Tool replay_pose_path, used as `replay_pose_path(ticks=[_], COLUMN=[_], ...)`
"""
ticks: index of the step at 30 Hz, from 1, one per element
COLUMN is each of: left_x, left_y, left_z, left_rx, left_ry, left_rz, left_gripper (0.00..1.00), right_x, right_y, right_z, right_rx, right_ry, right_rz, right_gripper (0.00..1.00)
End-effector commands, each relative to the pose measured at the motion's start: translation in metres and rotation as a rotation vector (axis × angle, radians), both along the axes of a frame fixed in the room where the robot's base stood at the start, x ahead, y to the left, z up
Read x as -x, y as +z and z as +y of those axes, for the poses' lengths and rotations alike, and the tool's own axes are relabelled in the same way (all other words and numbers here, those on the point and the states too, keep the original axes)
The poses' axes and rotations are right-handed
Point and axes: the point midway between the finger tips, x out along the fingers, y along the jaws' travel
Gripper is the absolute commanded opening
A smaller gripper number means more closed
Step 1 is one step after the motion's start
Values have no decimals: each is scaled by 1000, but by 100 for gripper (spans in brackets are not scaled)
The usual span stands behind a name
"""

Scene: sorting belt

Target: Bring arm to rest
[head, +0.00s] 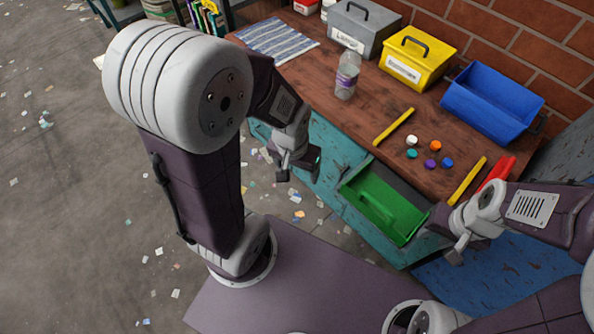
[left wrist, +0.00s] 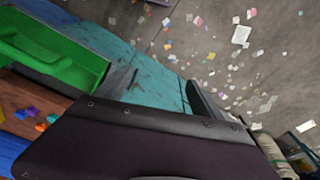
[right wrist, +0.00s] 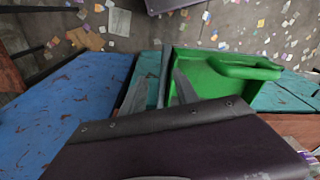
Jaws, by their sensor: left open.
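My left gripper (head: 297,172) hangs in the air left of the green bin, off the bench's front edge. Its fingers are apart with nothing between them, and the left wrist view (left wrist: 162,92) shows floor and teal bench front beyond. My right gripper (head: 447,238) is at the right end of the green bin, low by the bench front.
The green bin (head: 366,208) sits at the bench front between the grippers. On the wooden bench (head: 340,118) are a bottle (head: 347,76), several coloured caps (head: 435,146), yellow strips (head: 393,127) and a red object (head: 497,172). Grey (head: 357,30), yellow (head: 416,60) and blue (head: 492,100) bins stand behind.

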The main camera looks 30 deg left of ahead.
Motion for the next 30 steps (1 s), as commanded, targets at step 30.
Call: replay_pose_path(ticks=[30], left_x=[15], left_y=[71], left_z=[-6], left_rx=[16], left_ry=[3], left_rz=[44], left_gripper=[78], right_x=[0], right_y=[72], right_z=[0], right_rx=[0], right_ry=[0], right_rz=[0], right_gripper=[36])
